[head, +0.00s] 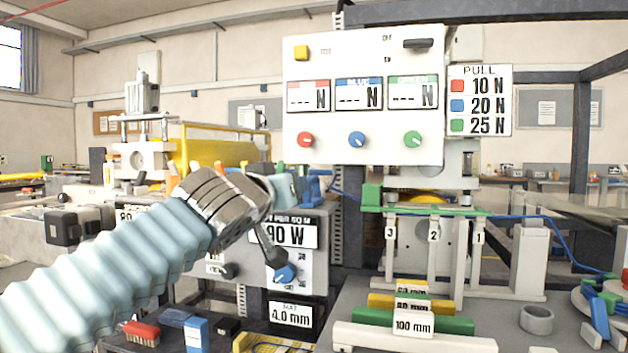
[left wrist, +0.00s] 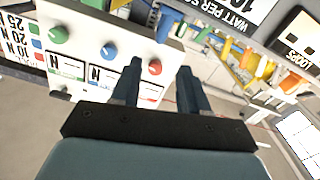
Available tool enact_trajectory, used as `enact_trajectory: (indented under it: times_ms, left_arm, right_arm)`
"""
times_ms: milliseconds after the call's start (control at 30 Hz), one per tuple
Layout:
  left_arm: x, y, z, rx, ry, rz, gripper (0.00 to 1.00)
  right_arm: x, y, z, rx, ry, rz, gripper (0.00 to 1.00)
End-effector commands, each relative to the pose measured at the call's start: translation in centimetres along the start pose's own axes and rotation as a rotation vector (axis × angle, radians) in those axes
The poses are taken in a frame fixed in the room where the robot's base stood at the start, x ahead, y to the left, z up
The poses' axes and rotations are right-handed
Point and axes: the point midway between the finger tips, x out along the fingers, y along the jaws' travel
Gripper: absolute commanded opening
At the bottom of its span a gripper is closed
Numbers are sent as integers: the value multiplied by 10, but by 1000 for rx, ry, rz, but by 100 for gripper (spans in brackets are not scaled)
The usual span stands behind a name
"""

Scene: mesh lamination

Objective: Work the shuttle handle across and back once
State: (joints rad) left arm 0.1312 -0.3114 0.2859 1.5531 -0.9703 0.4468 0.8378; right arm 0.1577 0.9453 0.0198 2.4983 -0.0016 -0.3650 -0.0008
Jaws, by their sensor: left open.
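My left gripper (head: 315,186) shows in the head view at the end of the pale ribbed arm, partly hidden by its own wrist, in front of the machine left of the white panel. In the left wrist view my left gripper (left wrist: 158,82) has two dark blue fingers apart, with nothing between them. I cannot tell for certain which part is the shuttle handle. A small black ball knob (head: 63,198) stands on the machine at the left, well away from the gripper. My right gripper is not in view.
A white panel (head: 361,152) with red, blue and green knobs hangs right of the left gripper. A blue dial (head: 286,273) sits below it. Numbered posts (head: 433,250), coloured bars (head: 455,325) and a grey ring (head: 537,319) occupy the right bench. A yellow roller (head: 212,153) lies behind the arm.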

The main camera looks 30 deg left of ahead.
Motion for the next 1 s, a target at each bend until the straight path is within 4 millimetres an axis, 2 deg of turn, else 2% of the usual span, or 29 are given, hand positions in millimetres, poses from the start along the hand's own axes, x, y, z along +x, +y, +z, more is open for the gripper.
enact_trajectory:
  times_ms: [167,400,600,800,1000]
  left_arm:
    - [29,0,-1,0,-5,0,44]
    - [86,1,-2,0,-4,0,44]
    - [120,0,-2,0,-2,0,44]
    - [133,0,0,-1,-1,0,44]
    - [134,0,1,-1,-1,0,44]
  right_arm:
    - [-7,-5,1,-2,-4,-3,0]
    - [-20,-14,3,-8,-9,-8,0]
    - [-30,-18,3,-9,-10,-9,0]
    - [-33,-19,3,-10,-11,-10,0]
    - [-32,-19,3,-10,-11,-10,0]
